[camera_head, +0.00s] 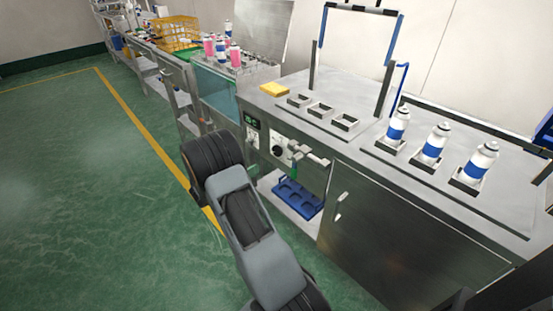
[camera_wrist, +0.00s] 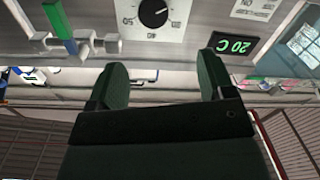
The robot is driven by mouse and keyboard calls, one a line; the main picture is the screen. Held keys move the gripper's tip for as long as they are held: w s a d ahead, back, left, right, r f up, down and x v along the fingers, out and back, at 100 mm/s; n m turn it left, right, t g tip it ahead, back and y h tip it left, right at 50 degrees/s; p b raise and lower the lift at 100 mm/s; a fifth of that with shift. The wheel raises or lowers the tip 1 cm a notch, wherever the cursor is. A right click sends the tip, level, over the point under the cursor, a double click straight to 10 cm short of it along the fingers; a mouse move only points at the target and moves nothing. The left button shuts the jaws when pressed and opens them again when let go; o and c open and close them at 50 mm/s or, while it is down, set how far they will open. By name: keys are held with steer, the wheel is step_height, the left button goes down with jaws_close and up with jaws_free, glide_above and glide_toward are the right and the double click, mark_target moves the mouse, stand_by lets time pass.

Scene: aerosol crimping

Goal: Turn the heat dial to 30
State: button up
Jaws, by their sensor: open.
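The heat dial (camera_wrist: 154,12) is a black round knob with a white pointer mark on a pale plate, at the top of the wrist view, which shows the panel upside down. In the head view the dial (camera_head: 277,150) is on the bench's front panel. A green-lit display (camera_wrist: 235,45) beside it seems to read 20 C.
A valve with a green and blue handle (camera_wrist: 60,25) sticks out beside the dial. A blue rack (camera_head: 298,198) sits in the recess under the panel. Several cans (camera_head: 432,145) stand on the bench top (camera_head: 460,205). Green floor is free at left.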

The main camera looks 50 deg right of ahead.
mark_target(276, 153)
steer(key=shift+g, duration=0.3)
steer(key=d, duration=0.4)
steer(key=s+d+b, duration=0.1)
steer(key=d, duration=0.9)
steer(key=shift+s+f+b, duration=0.3)
steer(key=shift+s, duration=0.05)
steer(key=c, duration=0.9)
